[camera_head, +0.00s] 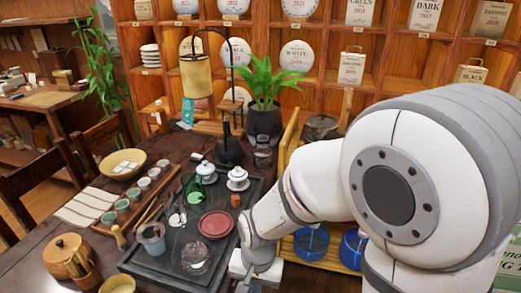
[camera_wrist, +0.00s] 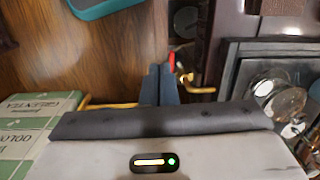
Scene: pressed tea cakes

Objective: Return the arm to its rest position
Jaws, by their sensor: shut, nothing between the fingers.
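My white arm comes in from the right in the head view and bends down at the tray's front right corner. Its gripper end (camera_head: 257,264) is low there, and the fingers are hidden in that view. In the wrist view the two dark fingers of my gripper (camera_wrist: 160,72) are together, with nothing between them. They point out over brown wooden flooring, beside the dark table edge. A small red thing and a yellow bar (camera_wrist: 200,90) show close to the fingertips; I cannot tell whether they touch.
The dark tea tray (camera_head: 150,262) holds a red plate (camera_head: 216,224), lidded cups and glassware. A potted plant (camera_head: 264,85) and hanging lantern stand behind. Blue round items (camera_head: 311,243) sit on a wooden rack at right. Green tea boxes (camera_wrist: 38,103) are at left in the wrist view.

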